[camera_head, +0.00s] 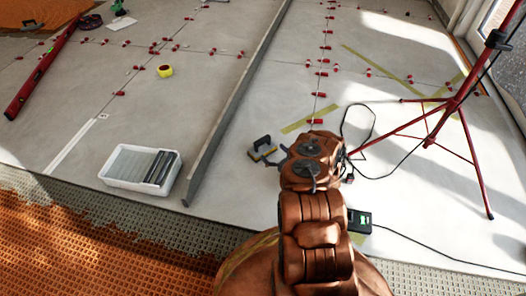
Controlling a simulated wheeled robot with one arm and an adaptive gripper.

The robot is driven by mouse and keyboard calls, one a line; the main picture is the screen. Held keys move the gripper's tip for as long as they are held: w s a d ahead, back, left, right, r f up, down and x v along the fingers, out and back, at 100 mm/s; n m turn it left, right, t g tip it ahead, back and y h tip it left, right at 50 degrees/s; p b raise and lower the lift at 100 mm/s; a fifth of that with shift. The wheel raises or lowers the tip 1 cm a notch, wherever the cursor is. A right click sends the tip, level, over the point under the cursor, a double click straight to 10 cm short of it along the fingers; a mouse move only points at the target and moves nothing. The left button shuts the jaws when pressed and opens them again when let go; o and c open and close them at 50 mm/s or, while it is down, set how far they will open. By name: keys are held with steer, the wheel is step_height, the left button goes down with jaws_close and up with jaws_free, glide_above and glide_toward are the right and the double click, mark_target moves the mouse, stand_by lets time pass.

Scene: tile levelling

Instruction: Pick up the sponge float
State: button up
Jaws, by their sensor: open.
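The sponge float (261,150) lies on the grey tiles near the middle of the view, with a dark handle on top and a pale yellowish edge below. My gripper (276,160) is at the end of my brown arm, just to the right of the float and partly overlapping it in the picture. Its dark fingers are small here, and they look open and empty. I cannot tell how high the fingers are above the floor or whether they touch the float.
A long metal straightedge (236,100) lies left of the float. A white tray (112,184) with grey strips stands farther left. A red tripod (450,105), a black cable and a green-lit device (358,221) are at the right. Red levelling clips (319,94) line the tile joints.

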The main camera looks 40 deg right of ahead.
mark_target(262, 142)
steer(key=shift+w+f+b, duration=0.15)
steer(key=shift+w+b, duration=0.3)
steer(key=shift+w, duration=0.4)
steer(key=shift+w+f+b, duration=0.15)
steer(key=shift+w+b, duration=0.3)
steer(key=shift+w, duration=0.35)
steer(key=w+b, duration=0.2)
steer(key=w, duration=0.2)
steer(key=shift+a, duration=0.1)
steer(key=shift+w, duration=0.15)
steer(key=shift+r, duration=0.1)
steer(key=c, duration=1.1)
